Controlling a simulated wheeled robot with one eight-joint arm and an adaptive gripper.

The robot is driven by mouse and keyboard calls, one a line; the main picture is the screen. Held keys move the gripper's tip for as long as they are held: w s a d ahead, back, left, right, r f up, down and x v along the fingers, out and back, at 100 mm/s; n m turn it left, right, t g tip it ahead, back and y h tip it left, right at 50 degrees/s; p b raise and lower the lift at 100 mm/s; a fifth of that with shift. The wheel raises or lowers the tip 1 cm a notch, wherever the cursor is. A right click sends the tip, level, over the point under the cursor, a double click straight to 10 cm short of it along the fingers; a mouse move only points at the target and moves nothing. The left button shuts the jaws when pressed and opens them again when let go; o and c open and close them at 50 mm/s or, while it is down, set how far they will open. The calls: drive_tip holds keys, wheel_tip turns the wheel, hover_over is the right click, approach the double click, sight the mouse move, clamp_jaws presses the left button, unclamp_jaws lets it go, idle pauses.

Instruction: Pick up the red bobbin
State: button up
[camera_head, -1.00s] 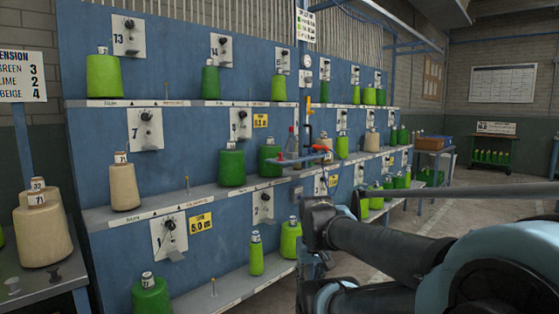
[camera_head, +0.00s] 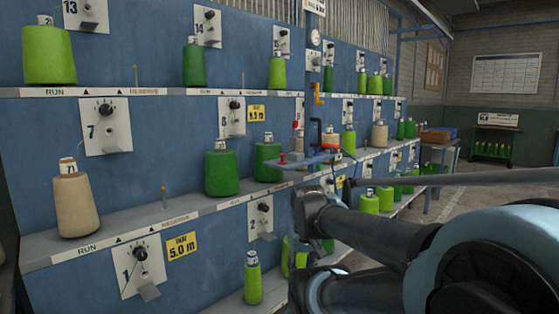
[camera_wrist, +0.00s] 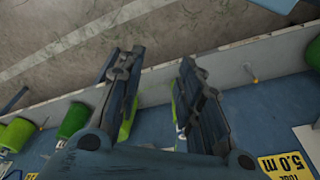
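No red bobbin shows clearly in either view. The bobbins I see are green, lime and beige, such as a beige one (camera_head: 75,204), a dark green one (camera_head: 221,172) and a lime one (camera_head: 253,282) on the blue rack (camera_head: 60,135). In the wrist view, my gripper (camera_wrist: 160,57) has its two dark fingers apart, near a shelf edge. A lime bobbin (camera_wrist: 127,122) is partly hidden behind the fingers. I see nothing held between them. In the head view my arm covers the lower right, and the gripper itself cannot be made out.
Shelves with labelled rails (camera_head: 140,228) run along the rack, with upright pegs and dial plates (camera_head: 106,126). A small bracket with red parts (camera_head: 300,160) juts out mid-rack. Clear floor (camera_head: 480,195) lies to the right. A green cart (camera_head: 495,140) stands far back.

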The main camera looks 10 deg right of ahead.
drive_tip(key=shift+w, duration=0.3)
drive_tip(key=shift+o, duration=1.9)
wheel_tip(320, 180, up, 3)
drive_tip(key=shift+d+f, duration=0.1)
drive_tip(key=shift+f, duration=0.1)
wheel_tip(320, 180, up, 42)
drive_tip(key=m+g, duration=0.4)
hover_over(282, 155)
drive_tip(key=w+d, duration=0.2)
drive_tip(key=w, duration=0.1)
drive_tip(key=f, duration=0.8)
drive_tip(key=s+a+f, duration=0.1)
drive_tip(key=f, duration=0.2)
drive_tip(key=shift+f, duration=0.4)
drive_tip(key=shift+s+a+f, duration=0.15)
drive_tip(key=shift+a+f, duration=0.05)
drive_tip(key=shift+f, duration=1.1)
drive_tip(key=shift+s+a+f, duration=0.15)
drive_tip(key=shift+f, duration=1.15)
